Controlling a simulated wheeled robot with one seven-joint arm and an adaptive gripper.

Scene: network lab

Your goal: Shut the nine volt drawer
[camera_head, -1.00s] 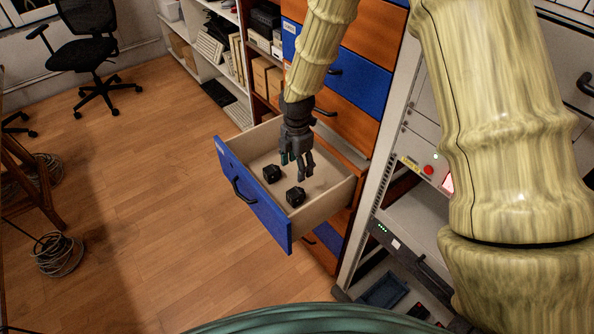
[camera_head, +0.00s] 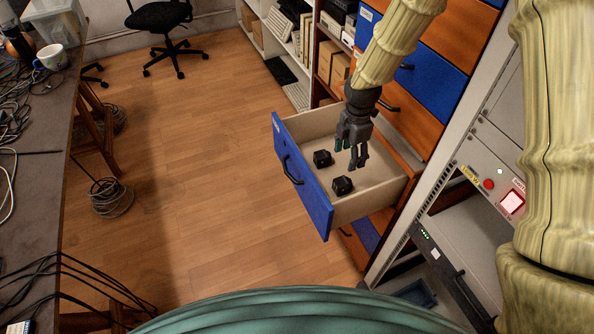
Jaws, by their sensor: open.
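The open drawer has a blue front (camera_head: 303,182) with a dark handle and a white label, and it sticks out of an orange and blue cabinet (camera_head: 445,62). I cannot read the label, so I cannot tell whether it is the nine volt drawer. Two small black blocks lie inside, one farther back (camera_head: 322,158) and one nearer (camera_head: 342,186). My gripper (camera_head: 352,160) points down over the drawer's inside, behind the blue front and close to the blocks. Its fingers are apart with nothing between them. I cannot tell whether the fingertips touch anything.
A rack with a lit red button (camera_head: 511,202) stands right of the cabinet. A cluttered table (camera_head: 50,170) with cables and a mug (camera_head: 51,57) is at left. A cable coil (camera_head: 111,198) lies on the floor. The wooden floor (camera_head: 215,190) before the drawer is clear.

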